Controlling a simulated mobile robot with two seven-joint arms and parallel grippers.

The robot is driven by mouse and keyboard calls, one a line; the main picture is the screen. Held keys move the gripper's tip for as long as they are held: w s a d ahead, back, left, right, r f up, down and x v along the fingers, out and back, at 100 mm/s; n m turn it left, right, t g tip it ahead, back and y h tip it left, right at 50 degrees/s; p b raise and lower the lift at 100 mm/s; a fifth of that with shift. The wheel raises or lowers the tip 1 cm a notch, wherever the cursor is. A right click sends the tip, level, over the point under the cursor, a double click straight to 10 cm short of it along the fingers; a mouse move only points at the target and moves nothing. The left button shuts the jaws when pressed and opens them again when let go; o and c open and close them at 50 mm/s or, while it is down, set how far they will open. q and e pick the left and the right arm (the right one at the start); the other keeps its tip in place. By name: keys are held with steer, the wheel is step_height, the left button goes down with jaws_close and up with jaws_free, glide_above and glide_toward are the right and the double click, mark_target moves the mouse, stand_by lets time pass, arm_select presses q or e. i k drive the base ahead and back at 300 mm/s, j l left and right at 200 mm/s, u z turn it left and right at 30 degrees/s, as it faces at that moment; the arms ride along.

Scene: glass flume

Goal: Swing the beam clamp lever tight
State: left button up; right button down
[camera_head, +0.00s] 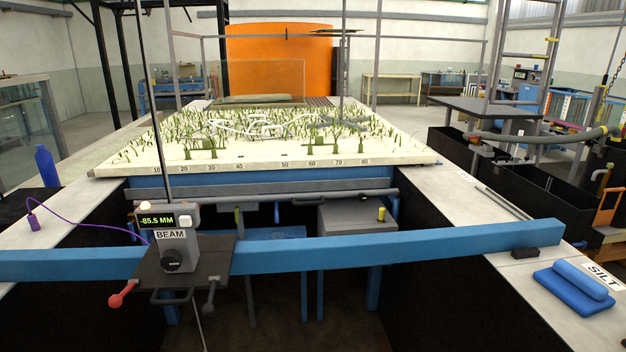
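The blue beam (400,250) spans the picture from left to right. A grey carriage labelled BEAM (182,248) sits on it left of centre, with a display reading -85.5 MM (158,220) and a black knob (174,262). A lever with a red ball end (122,294) sticks out down and left from the carriage's dark plate (150,275). A second, grey-ended lever (210,300) hangs at the plate's right corner. Neither is labelled, and I cannot tell from here how tight either is. Neither of my grippers is in view.
A planted sand bed (260,150) lies behind the beam. A thin vertical rod (155,120) rises from the carriage. A purple cable (80,216) runs in from the left ledge.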

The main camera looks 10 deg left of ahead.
mark_target(115, 300)
steer(key=u, duration=1.35)
